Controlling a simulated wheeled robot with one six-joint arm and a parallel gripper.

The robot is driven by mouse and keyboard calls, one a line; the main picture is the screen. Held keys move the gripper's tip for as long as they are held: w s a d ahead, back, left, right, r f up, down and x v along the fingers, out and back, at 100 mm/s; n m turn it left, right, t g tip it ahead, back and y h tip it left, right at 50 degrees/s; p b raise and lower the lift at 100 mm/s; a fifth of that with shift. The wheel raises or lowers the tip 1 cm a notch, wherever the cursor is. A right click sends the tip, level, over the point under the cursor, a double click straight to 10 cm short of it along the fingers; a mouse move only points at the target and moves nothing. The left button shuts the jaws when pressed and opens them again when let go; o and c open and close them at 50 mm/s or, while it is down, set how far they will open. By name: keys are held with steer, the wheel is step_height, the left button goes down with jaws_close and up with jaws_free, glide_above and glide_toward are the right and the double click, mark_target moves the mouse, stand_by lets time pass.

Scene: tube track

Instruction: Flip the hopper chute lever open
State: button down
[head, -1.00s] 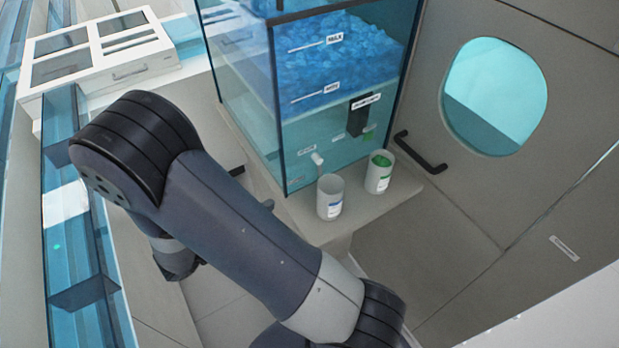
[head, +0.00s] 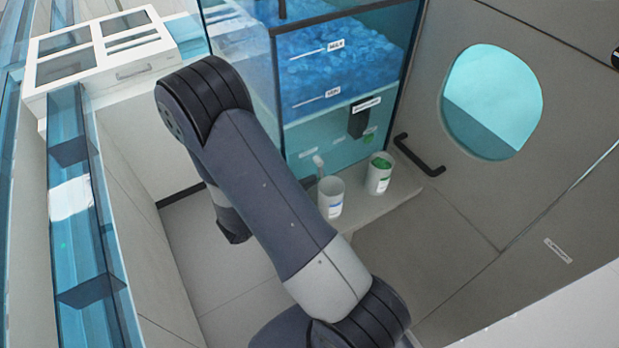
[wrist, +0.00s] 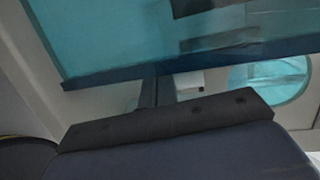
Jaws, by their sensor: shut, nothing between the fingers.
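The hopper is a clear, dark-edged tank (head: 345,62) of blue pellets in the head view. Low on its front is a small white lever-like piece (head: 318,162) above a white cup (head: 331,197). To its right is a black labelled box (head: 358,119), with a green piece below. I cannot tell for sure which part is the chute lever. My gripper (wrist: 157,92) is shut and empty in the wrist view, below the tank's dark lower edge. In the head view my arm mostly hides it; a dark tip shows close left of the white piece. Contact cannot be told.
A second cup (head: 379,173) with green contents stands on the ledge at right. A black bar handle (head: 418,156) and a round window (head: 492,98) are on the right wall. A blue clear track (head: 75,230) runs along the left. Open floor lies left of my arm.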

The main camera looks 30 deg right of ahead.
mark_target(321, 177)
steer(key=shift+w+d, duration=0.15)
steer(key=shift+d, duration=0.3)
steer(key=shift+d+f+h+b, duration=0.3)
steer(key=shift+f+h+b, duration=0.1)
steer(key=shift+h+b, duration=0.35)
steer(key=shift+d, duration=0.75)
steer(key=shift+a, duration=0.1)
steer(key=b+v, duration=0.1)
steer(key=v, duration=0.9)
steer(key=shift+a, duration=0.35)
